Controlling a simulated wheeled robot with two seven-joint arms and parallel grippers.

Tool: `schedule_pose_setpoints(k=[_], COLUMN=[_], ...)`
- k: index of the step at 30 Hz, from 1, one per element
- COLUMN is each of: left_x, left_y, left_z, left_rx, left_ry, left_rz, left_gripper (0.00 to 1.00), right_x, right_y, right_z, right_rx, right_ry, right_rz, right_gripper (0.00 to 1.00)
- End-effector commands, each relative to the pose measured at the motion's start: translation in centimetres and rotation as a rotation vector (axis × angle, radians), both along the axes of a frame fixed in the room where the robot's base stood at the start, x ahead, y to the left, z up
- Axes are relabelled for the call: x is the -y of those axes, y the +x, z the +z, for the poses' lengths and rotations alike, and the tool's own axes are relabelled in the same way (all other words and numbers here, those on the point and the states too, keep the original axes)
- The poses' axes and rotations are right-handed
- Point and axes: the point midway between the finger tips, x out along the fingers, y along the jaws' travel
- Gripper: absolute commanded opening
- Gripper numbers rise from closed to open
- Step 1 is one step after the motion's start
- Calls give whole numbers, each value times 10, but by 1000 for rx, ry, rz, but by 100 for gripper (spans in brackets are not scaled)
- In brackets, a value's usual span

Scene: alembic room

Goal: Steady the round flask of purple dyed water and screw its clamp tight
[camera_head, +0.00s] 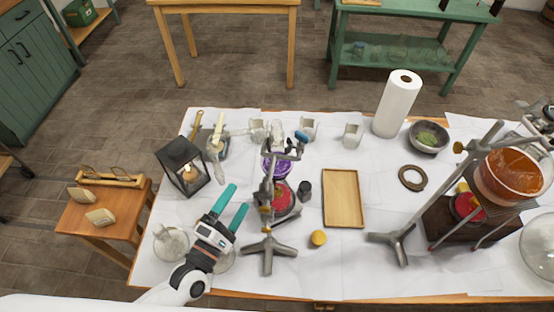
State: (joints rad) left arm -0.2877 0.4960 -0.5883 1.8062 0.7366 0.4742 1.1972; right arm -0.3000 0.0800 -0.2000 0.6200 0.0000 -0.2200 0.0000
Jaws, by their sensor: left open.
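The round flask of purple liquid (284,170) is held on a metal stand (268,250) left of the table's middle. The stand's rod and the clamp (292,150) hide part of the flask. A blue knob (301,137) shows at the clamp's upper right. A red round thing (284,199) sits below the flask. My left gripper (238,197) has teal fingers, spread apart and empty. It is left of the stand and nearer the front than the flask, apart from it. My right gripper is not in view.
A black lantern (182,166) stands at the left. An orange bowl (508,178) sits on a second stand at the far right.

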Motion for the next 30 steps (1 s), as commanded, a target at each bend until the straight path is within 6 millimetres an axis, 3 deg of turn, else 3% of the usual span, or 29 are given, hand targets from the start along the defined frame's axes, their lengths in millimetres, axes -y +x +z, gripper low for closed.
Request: schedule_pose_setpoints(k=[8,12,15,23,30], left_x=[10,6,3,5,29], left_y=[44,57,57,56,73], left_z=[29,30,24,15,13], left_rx=[502,737,855,965,964], left_ry=[752,1103,1273,1420,1416], left_rz=[-201,-272,-320,-371,-368], left_gripper=[92,92,92,92,92], right_x=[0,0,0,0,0], right_y=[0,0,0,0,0], right_z=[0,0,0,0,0], right_rx=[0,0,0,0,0], right_ry=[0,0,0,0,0], right_rz=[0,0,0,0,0], right_gripper=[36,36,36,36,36])
